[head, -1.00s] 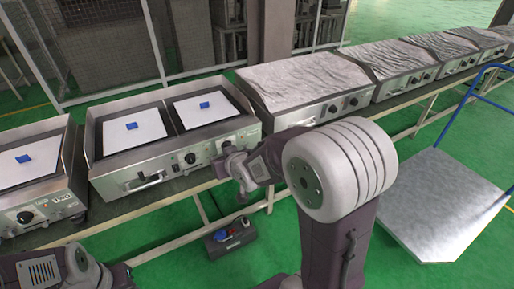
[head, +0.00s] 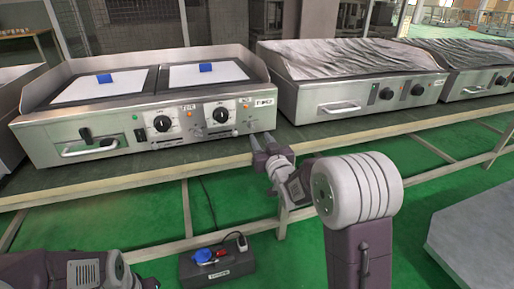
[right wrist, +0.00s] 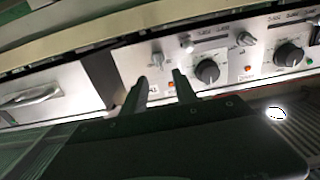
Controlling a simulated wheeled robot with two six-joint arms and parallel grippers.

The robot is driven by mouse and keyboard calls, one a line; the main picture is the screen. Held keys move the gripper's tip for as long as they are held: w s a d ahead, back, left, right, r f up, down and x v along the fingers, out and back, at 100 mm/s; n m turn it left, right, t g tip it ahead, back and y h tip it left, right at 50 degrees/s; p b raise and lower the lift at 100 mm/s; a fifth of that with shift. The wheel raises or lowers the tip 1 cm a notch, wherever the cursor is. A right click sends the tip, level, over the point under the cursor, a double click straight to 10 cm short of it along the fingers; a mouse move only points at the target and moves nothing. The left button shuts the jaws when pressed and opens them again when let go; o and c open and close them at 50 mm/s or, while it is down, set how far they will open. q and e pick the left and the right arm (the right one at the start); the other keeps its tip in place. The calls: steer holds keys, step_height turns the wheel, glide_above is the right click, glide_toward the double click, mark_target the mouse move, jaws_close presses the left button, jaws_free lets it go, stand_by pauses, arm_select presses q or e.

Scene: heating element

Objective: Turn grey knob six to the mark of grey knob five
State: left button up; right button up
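The left griddle unit (head: 100,133) has a front panel with two black knobs on white dials, the left one (head: 163,123) and the right one (head: 221,115). In the right wrist view, which looks upside down, these black knobs (right wrist: 207,72) show with small grey knobs (right wrist: 157,60), (right wrist: 187,43) and (right wrist: 245,38) beside them. I cannot read which are five and six. My right gripper (head: 262,142) is at the panel's right end. Its fingers (right wrist: 160,88) are apart and empty, just short of the nearest grey knob. My left arm shows low at left; its gripper is out of view.
A second griddle unit (head: 320,105) with a wrinkled cover stands just right of my right gripper. Both rest on a long table (head: 100,183). A black socket box (head: 222,262) lies on the green floor below. A grey platform (head: 480,235) is at the right.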

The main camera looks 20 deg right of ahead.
mark_target(253, 126)
steer(key=w+p, duration=0.2)
steer(key=w, duration=0.2)
steer(key=shift+w+p, duration=0.25)
steer(key=shift+p, duration=0.15)
steer(key=w, duration=0.1)
steer(key=w+b, duration=0.2)
steer(key=w, duration=0.1)
steer(key=shift+f, duration=0.25)
steer(key=shift+w+r, duration=0.1)
steer(key=shift+w, duration=0.2)
jaws_close()
